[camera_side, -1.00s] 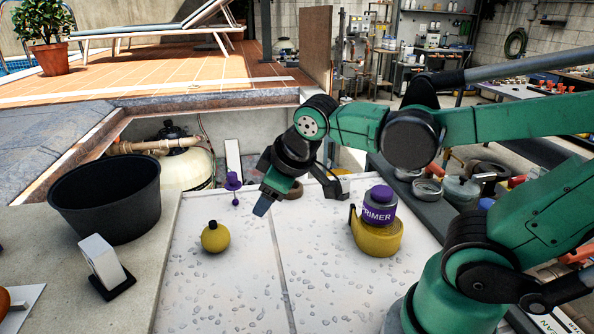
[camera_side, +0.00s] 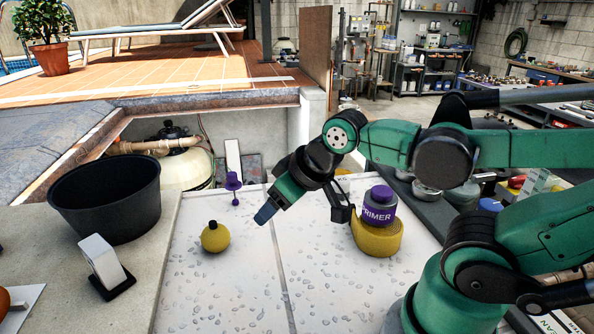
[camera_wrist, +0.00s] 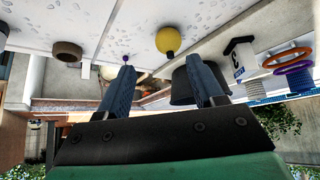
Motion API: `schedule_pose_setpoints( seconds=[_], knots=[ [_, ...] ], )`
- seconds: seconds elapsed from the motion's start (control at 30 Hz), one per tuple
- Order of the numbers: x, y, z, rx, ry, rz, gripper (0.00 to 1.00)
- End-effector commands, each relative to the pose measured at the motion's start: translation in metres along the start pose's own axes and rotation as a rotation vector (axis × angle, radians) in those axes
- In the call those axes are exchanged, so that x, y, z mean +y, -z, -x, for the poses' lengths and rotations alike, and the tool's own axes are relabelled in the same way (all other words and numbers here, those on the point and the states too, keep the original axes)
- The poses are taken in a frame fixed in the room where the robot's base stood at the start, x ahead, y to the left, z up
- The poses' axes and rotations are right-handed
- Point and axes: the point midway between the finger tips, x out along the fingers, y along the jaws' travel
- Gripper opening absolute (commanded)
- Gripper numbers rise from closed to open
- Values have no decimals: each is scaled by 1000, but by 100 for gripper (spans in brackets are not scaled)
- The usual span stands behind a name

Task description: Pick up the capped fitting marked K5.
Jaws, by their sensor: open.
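A white block (camera_side: 99,258) on a black base stands left of the slab; in the wrist view the white block (camera_wrist: 238,60) bears a dark marking too small to read. A yellow ball with a dark top (camera_side: 215,237) sits on the slab, also in the wrist view (camera_wrist: 168,40). A purple piece (camera_side: 233,183) stands behind it. My gripper (camera_side: 265,214) is above the slab, right of the ball, tilted down-left. Its fingers (camera_wrist: 162,68) are apart and empty.
A black tub (camera_side: 105,200) stands at the left. A brown ring (camera_wrist: 67,50) shows in the wrist view. The slab's front (camera_side: 240,295) is clear.

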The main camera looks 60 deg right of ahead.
Motion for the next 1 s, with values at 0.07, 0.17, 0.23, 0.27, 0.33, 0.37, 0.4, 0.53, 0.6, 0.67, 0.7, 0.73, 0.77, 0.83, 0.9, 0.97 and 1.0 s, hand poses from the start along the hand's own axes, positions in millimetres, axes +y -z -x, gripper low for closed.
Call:
schedule_pose_setpoints(
  seconds=[0.07,0.17,0.23,0.27,0.33,0.37,0.4,0.53,0.6,0.67,0.7,0.73,0.77,0.83,0.9,0.97,1.0],
  knots=[
    [0,0,0,0,0,0,75],
    [0,0,0,0,0,0,91],
    [0,0,0,0,0,0,91],
    [0,0,0,0,0,1,91],
    [0,0,0,0,0,1,91],
    [0,0,0,0,0,1,91],
    [0,0,0,-1,-1,3,91],
    [9,5,-3,-25,-39,66,91],
    [20,11,-6,-62,-87,148,91],
    [34,17,-11,-110,-141,242,91],
    [44,22,-15,-150,-180,313,91],
    [53,25,-19,-185,-210,367,91],
    [62,27,-22,-221,-239,422,91],
    [83,33,-31,-312,-300,543,91],
    [104,36,-41,-414,-353,659,91],
    [123,38,-49,-507,-392,751,91],
    [135,38,-55,-573,-414,809,91]
  ],
)
